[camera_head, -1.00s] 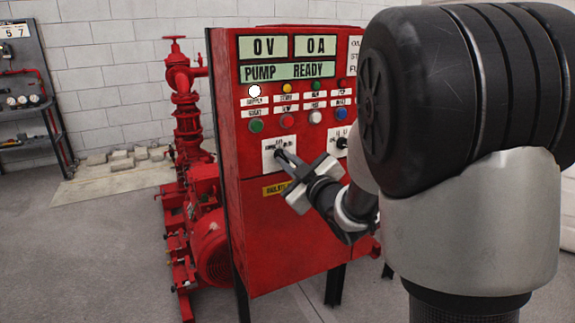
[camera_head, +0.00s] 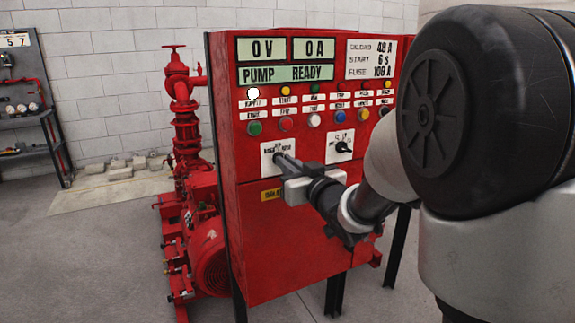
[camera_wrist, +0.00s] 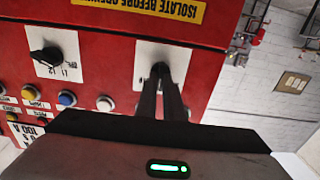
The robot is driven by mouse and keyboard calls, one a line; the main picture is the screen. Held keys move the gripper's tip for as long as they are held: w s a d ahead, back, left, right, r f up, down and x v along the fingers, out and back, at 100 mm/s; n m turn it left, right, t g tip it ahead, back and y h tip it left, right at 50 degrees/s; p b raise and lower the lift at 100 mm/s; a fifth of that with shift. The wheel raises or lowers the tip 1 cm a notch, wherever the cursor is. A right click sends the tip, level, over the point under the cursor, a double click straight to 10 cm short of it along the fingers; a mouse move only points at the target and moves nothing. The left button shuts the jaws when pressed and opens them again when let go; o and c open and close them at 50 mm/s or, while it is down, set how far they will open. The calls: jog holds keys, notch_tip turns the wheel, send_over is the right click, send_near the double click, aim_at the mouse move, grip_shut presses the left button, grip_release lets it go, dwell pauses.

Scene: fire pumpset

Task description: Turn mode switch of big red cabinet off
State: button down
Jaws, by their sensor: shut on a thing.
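The big red cabinet (camera_head: 290,225) stands in the middle of the head view, its display reading "PUMP READY". Its left switch sits on a white plate (camera_head: 267,160), and this plate also shows in the wrist view (camera_wrist: 147,52). My gripper (camera_head: 281,160) reaches that plate from the right, and its fingers (camera_wrist: 160,78) are shut on the black switch knob. The fingers hide most of the knob, so its setting cannot be read. A second black switch (camera_head: 343,147) is on another white plate to the right; it also shows in the wrist view (camera_wrist: 48,56).
Rows of coloured buttons and lamps (camera_head: 286,124) lie just above the switches. A yellow "isolate before opening" label (camera_wrist: 150,8) is below them. A red pump with piping (camera_head: 188,130) stands left of the cabinet. Open floor (camera_head: 90,250) lies at the left.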

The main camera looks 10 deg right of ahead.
jog(key=shift+r, duration=0.1)
dwell(0.3)
jog(key=c, duration=1.9)
grip_release()
jog(key=shift+o, duration=0.2)
